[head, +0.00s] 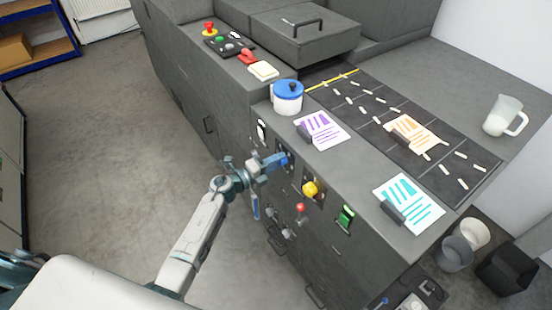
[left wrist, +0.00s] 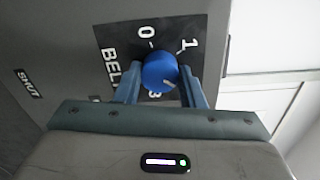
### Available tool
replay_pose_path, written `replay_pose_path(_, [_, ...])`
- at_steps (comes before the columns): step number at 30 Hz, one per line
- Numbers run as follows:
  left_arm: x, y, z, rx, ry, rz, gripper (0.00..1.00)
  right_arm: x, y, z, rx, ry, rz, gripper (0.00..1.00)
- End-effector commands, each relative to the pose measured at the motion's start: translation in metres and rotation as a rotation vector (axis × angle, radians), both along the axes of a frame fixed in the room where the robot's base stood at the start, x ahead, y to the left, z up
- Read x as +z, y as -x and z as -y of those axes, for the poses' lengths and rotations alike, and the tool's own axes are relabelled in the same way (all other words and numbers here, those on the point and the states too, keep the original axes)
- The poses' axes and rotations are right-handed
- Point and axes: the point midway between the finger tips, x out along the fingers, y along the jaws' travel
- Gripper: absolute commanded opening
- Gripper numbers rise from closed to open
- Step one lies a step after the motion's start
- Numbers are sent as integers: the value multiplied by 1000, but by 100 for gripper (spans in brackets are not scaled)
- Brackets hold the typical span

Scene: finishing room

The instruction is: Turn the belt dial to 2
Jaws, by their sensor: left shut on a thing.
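The belt dial (left wrist: 159,72) is a round blue knob on a black plate lettered BELT in the left wrist view. The numbers 0, 1 and 3 show around it; the place of the 2 is hidden by a finger. A small white mark shows on the lower right of the knob, and I cannot tell which number it points to. My left gripper (left wrist: 160,88) is shut on the dial, one blue finger on each side. In the head view the dial (head: 284,158) is on the cabinet front, with my left gripper (head: 276,162) at it. My right gripper is not in view.
A yellow knob (head: 310,188), a red-topped lever (head: 300,208) and a green switch (head: 346,217) are near the dial on the same front. A blue-lidded pot (head: 288,98) and printed sheets (head: 408,204) lie on top. Open floor (head: 90,170) is at left.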

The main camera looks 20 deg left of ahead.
Motion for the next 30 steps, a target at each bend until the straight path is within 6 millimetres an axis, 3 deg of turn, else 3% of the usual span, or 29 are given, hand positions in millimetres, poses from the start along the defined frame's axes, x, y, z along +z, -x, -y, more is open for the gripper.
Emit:
replay_pose_path(18, [0,0,0,1,32,-26,13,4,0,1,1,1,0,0])
replay_pose_path(19, [0,0,0,1,32,-26,40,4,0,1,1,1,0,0])
replay_pose_path(22, [0,0,0,1,32,-26,58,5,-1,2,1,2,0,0])
replay_pose_path(30, [0,0,0,0,32,-26,58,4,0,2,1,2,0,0])
